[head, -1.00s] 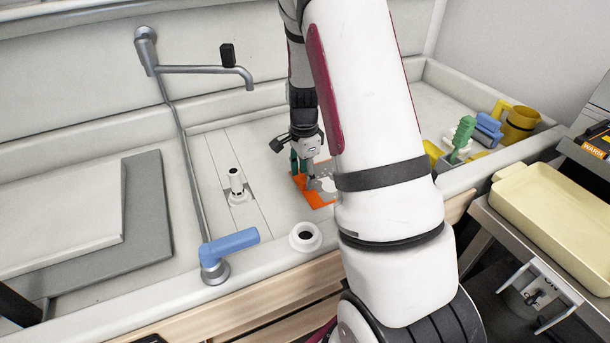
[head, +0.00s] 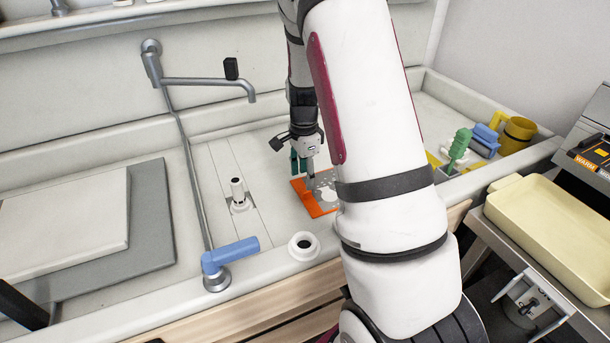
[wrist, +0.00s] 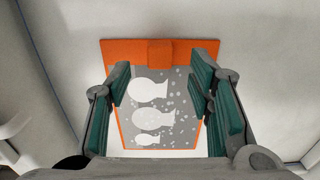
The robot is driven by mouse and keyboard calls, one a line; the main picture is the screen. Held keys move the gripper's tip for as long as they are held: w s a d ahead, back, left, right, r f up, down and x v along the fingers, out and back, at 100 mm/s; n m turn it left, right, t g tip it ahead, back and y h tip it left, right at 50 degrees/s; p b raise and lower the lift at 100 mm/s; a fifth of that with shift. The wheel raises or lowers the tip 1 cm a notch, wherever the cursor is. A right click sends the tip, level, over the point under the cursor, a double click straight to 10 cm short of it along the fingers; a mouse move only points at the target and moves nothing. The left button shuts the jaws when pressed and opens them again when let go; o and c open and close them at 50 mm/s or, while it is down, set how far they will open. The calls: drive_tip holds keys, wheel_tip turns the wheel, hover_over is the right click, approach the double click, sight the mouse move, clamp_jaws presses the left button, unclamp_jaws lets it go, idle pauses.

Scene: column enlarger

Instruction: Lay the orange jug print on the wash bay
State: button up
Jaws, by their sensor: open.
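The orange jug print (head: 317,206) lies flat on the pale floor of the wash bay (head: 275,215), partly hidden behind my arm in the head view. In the wrist view the print (wrist: 160,95) shows an orange border, a raised orange tab at its far edge and white jug shapes on grey. My gripper (head: 308,178) is just above the print, pointing down. In the wrist view my gripper (wrist: 160,88) is open, its green-padded fingers apart on either side of the print's middle, with nothing between them that they grip.
A white upright fitting (head: 238,194), a white ring (head: 304,246) and a blue-handled tap (head: 230,255) stand left of the print. A swivel spout (head: 210,82) is behind. Yellow, blue and green items (head: 485,142) sit at right, beside a cream tray (head: 550,220).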

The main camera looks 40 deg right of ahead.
drive_tip(key=shift+r+p, duration=0.65)
drive_tip(key=shift+r, duration=0.65)
drive_tip(key=shift+r, duration=0.15)
wheel_tip(320, 180, up, 12)
idle(0.8)
